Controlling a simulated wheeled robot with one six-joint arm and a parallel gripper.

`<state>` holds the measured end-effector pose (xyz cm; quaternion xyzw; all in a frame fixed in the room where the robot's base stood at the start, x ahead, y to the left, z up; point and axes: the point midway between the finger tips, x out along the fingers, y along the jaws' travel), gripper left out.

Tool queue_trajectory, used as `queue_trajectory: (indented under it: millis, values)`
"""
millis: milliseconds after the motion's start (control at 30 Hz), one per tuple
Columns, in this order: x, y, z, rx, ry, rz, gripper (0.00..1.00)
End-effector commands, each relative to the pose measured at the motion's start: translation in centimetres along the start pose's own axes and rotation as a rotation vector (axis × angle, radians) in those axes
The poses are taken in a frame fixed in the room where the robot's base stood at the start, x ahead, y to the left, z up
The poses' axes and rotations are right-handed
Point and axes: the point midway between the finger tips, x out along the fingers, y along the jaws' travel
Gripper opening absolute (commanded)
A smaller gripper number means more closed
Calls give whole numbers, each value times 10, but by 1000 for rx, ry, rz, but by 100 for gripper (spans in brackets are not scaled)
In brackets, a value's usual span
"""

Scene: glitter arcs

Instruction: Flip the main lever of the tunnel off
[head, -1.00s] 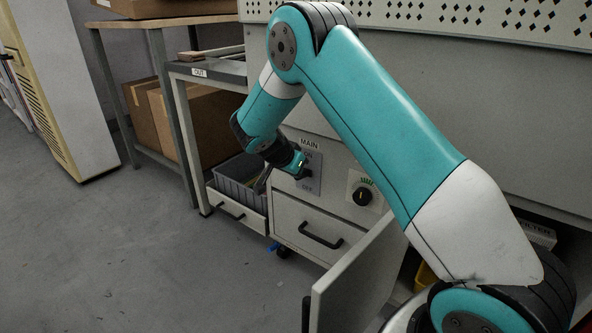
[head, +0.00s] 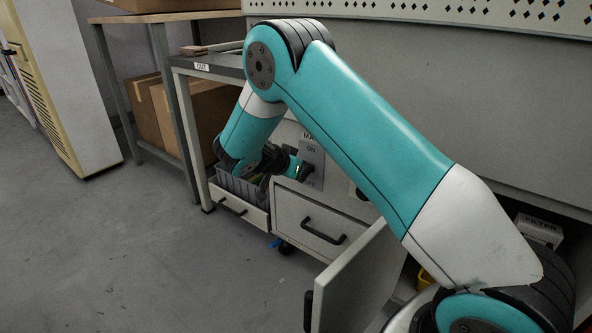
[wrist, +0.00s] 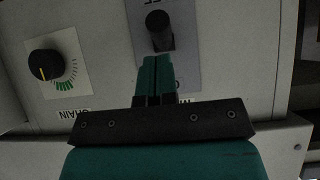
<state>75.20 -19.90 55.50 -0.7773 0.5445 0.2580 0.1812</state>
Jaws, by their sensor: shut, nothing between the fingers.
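The main lever (wrist: 160,32) is a short black handle on a grey plate (wrist: 183,45), which shows inverted in the wrist view. My gripper (wrist: 157,62) is shut and empty, its fingertips just on the ON side of the lever; I cannot tell whether they touch. In the head view, the plate (head: 312,158) has an ON mark above and an OFF mark below. My gripper (head: 300,170) is at the plate there, partly hiding the lever. Whether the lever is set to ON or OFF is unclear.
A black CHAIN knob (wrist: 46,65) sits beside the plate in the wrist view. Below the panel are a closed drawer (head: 312,225) and a grey bin (head: 243,188). An open door (head: 355,270) stands at the front. The floor at left is clear.

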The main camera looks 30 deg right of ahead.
Motion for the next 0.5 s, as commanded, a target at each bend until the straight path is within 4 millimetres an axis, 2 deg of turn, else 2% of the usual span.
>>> queue_trajectory:
  millis: [500]
  values:
    - [-8, 0, -9, 0, 0, 1, 0]
